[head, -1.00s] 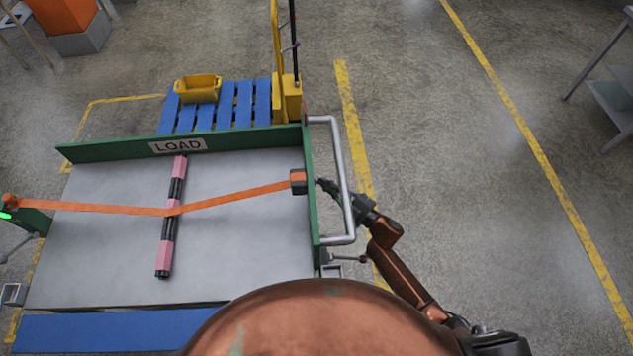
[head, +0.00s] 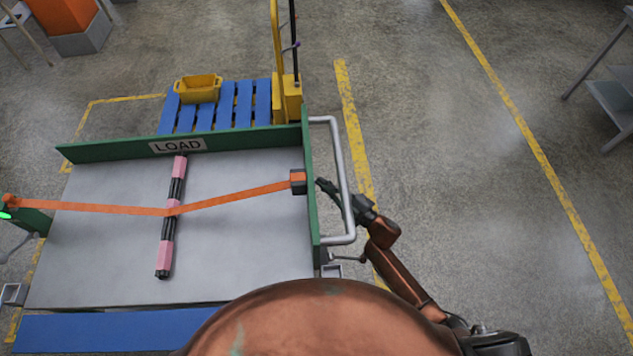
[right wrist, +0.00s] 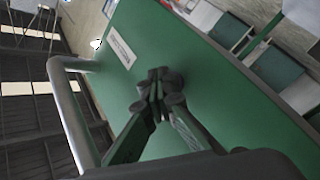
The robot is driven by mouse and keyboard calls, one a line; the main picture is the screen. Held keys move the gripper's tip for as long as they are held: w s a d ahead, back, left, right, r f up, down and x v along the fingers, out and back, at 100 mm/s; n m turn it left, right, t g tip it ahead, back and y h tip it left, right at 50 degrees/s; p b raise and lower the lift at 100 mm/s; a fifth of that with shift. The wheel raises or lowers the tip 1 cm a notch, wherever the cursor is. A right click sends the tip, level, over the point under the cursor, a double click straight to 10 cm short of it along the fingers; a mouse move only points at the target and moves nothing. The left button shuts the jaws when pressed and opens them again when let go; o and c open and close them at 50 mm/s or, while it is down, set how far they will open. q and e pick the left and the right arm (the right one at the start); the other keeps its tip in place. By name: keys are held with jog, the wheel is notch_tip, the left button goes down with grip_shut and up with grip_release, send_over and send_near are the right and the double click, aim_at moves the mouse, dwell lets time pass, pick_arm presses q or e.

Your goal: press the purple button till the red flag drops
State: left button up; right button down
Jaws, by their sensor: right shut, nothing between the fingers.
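My right gripper (head: 321,184) is shut and empty, at the outer face of the cart's green side panel (head: 309,150), inside the grey handle (head: 345,190). In the right wrist view, its closed fingertips (right wrist: 159,82) point at the green panel and appear at or very near its face; contact cannot be told for sure. No purple button can be made out on the panel; the fingers may cover it. No red flag is visible in either view now. My left gripper is not in view.
The grey cart bed (head: 110,255) carries a pink and black rod (head: 167,245) under an orange strap (head: 240,197). A LOAD label (head: 178,145) marks the back panel. A yellow bin (head: 198,88) sits on a blue pallet (head: 228,103) behind.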

dwell(0.5)
jog(key=shift+d, duration=0.9)
jog(key=shift+d, duration=0.1)
jog(key=shift+d, duration=2.4)
